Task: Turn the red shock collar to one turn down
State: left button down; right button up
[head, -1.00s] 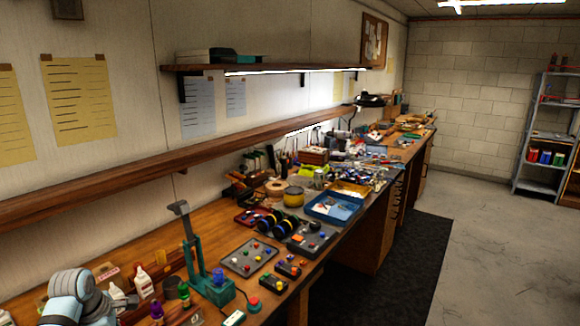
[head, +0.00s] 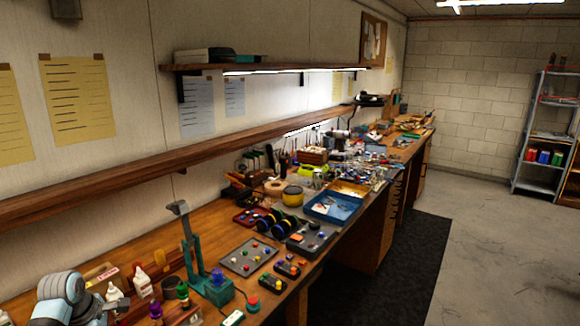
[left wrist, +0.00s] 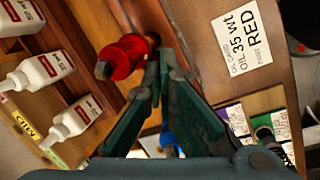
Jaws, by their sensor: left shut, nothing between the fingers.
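The red shock collar (left wrist: 128,56) shows in the left wrist view as a bright red round part with a dark end at its left. My left gripper (left wrist: 163,58) has its two green fingers together at the tips, with nothing between them. The fingertips are just right of the red part; I cannot tell whether they touch it. A card (left wrist: 242,40) reading "OIL CARD 35 wt RED FIRST" lies to the upper right. In the head view only my left arm shows, at the bottom left, and I cannot make out the collar there. My right gripper is in neither view.
White oil bottles (left wrist: 45,70) stand left of the collar in the left wrist view. In the head view a teal stand (head: 193,245) rises from the workbench (head: 165,225), close to my left arm. A grey tray (head: 248,256) and small boxes crowd the bench to its right.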

pick_arm(q)
jog(key=shift+s, duration=0.35)
notch_tip(320, 180, up, 6)
jog(key=shift+a, duration=0.35)
jog(key=shift+s+f, duration=0.1)
jog(key=shift+s, duration=0.05)
